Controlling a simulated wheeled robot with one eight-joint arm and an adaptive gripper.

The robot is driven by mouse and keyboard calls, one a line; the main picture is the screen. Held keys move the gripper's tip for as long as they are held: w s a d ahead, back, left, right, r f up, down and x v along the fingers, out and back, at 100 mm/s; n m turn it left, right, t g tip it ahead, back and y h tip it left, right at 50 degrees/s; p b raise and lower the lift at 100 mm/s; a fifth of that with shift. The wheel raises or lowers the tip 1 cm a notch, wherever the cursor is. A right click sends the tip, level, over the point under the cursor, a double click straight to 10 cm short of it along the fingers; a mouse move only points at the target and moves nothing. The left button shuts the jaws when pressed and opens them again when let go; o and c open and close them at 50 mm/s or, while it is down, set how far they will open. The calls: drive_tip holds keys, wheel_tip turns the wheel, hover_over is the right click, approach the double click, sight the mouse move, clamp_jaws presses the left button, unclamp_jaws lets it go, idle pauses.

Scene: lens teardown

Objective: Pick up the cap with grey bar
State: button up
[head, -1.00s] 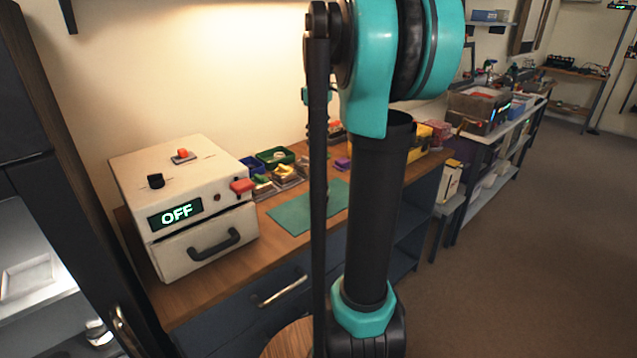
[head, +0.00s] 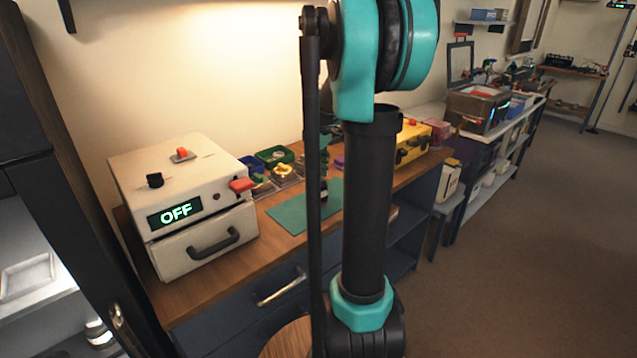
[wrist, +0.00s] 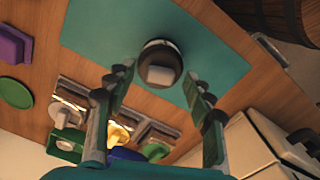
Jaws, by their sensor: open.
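In the wrist view, a dark round cap with a pale grey bar (wrist: 158,75) across its top stands on the teal mat (wrist: 205,40). My gripper (wrist: 158,69) is open. Its two fingers show to the left and right of the cap, with a gap on each side. Nothing is held. How far the fingertips are above the cap is hard to tell. In the head view the teal mat (head: 287,215) shows on the bench, and my own arm hides part of that area.
A white box (head: 183,160) with an OFF display stands left of the mat. Behind the mat are small trays, including a green one (head: 274,157). A yellow case (head: 412,140) stands to the right. The wrist view shows a purple block (wrist: 14,45) and a green disc (wrist: 15,93).

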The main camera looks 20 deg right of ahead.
drive_tip(key=shift+f, duration=0.1)
drive_tip(key=shift+c, duration=0.3)
drive_tip(key=c, duration=0.8)
